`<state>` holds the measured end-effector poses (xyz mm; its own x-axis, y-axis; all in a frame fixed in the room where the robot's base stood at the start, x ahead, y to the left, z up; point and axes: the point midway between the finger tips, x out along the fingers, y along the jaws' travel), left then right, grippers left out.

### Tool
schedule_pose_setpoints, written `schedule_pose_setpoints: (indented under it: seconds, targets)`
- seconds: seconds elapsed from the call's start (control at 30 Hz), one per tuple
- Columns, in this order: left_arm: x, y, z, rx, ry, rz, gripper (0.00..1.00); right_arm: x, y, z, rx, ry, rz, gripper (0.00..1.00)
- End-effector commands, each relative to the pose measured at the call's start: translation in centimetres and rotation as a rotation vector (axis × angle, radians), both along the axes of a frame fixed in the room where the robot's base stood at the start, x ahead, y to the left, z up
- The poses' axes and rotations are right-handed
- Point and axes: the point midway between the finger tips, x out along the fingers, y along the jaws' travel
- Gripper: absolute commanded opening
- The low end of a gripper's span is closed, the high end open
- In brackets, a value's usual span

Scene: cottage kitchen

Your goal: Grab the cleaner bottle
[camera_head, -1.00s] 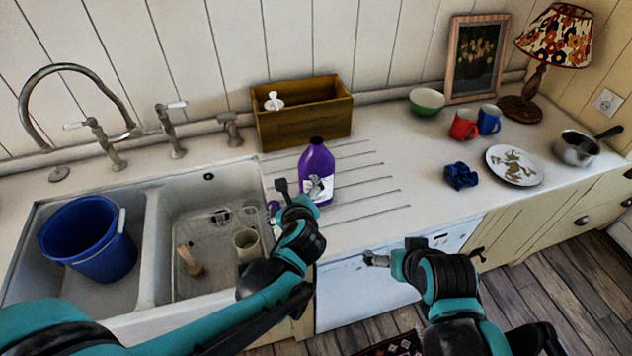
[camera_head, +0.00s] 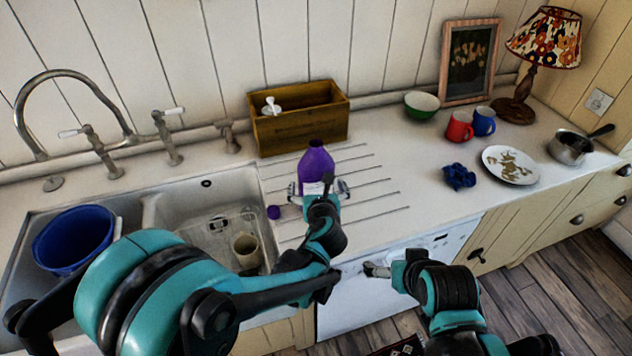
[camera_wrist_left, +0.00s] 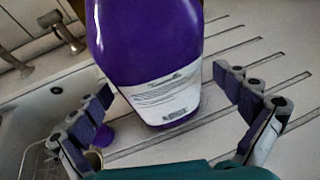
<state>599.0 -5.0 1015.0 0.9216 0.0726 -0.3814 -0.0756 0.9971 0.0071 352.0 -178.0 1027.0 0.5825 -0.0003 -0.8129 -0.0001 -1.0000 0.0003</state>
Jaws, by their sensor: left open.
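The purple cleaner bottle (camera_head: 316,166) stands upright on the grooved drainboard right of the sink, with its mouth uncapped. In the left wrist view the bottle (camera_wrist_left: 150,50) shows its purple body and white label, between the spread fingers. My left gripper (camera_head: 319,190) is open in front of the bottle, one finger to either side of its lower part; it also shows in the left wrist view (camera_wrist_left: 165,115). A small purple cap (camera_head: 274,212) lies on the drainboard to the left. My right gripper (camera_head: 377,270) is low in front of the counter, away from the bottle; its jaw state is unclear.
A wooden box (camera_head: 300,122) with a white sprayer top (camera_head: 271,106) stands behind the bottle. The sink with a blue bucket (camera_head: 72,240) and a beige cup (camera_head: 246,250) is left. A blue cloth (camera_head: 459,177), mugs and a plate (camera_head: 511,165) are right.

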Motion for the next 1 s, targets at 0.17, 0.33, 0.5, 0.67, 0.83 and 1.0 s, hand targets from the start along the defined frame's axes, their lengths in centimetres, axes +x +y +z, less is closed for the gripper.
schedule_pose_setpoints:
  seconds: [0.17, 0.33, 0.5, 0.67, 0.83, 1.0]
  targets:
    - [2.0, 0.2, -0.9, -0.002, 0.000, 0.001, 1.00, 0.0, 0.0, -0.8, 0.000, 0.000, 0.000, 1.00]
    - [2.0, 0.2, -0.8, -0.001, 0.000, 0.000, 1.00, 0.0, 0.0, -0.6, 0.000, 0.000, 0.000, 1.00]
    - [1.9, 0.2, -0.8, -0.002, 0.000, 0.001, 0.60, 0.0, 0.0, -0.6, 0.000, 0.000, 0.000, 1.00]
    - [1.9, 0.2, -0.8, -0.001, 0.000, 0.000, 0.38, 0.0, 0.0, -0.6, 0.000, 0.000, 0.000, 1.00]
    - [1.9, 0.2, -0.8, -0.001, 0.001, 0.001, 0.38, 0.0, 0.0, -0.7, 0.000, 0.000, 0.000, 1.00]
    - [1.9, 0.2, -0.6, -0.002, 0.001, 0.002, 0.38, 0.0, 0.0, -0.5, 0.000, 0.000, 0.000, 1.00]
